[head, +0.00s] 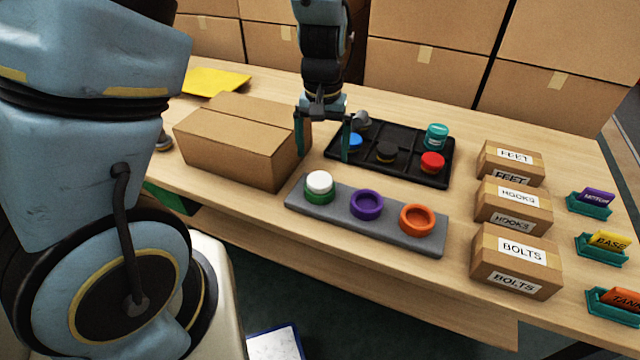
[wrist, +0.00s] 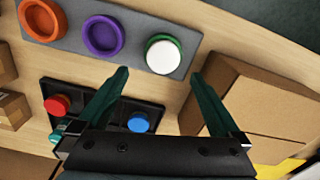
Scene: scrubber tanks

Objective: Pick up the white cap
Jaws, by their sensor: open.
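The white cap (head: 319,182) sits in a green ring (head: 320,197) at the left end of a grey strip (head: 378,235). In the wrist view the white cap (wrist: 162,56) lies ahead of the fingers, roughly between their lines. My gripper (head: 324,154) is open and empty. In the head view it hangs above and behind the cap, between the cardboard box and the black tray, apart from the cap. In the wrist view the two fingers of my gripper (wrist: 158,82) are spread wide.
A purple ring (head: 366,205) and an orange ring (head: 417,220) share the strip. Behind is a black tray (head: 405,168) with blue, black, red and teal caps. A closed cardboard box (head: 240,140) stands left. Labelled boxes (head: 515,254) stand right.

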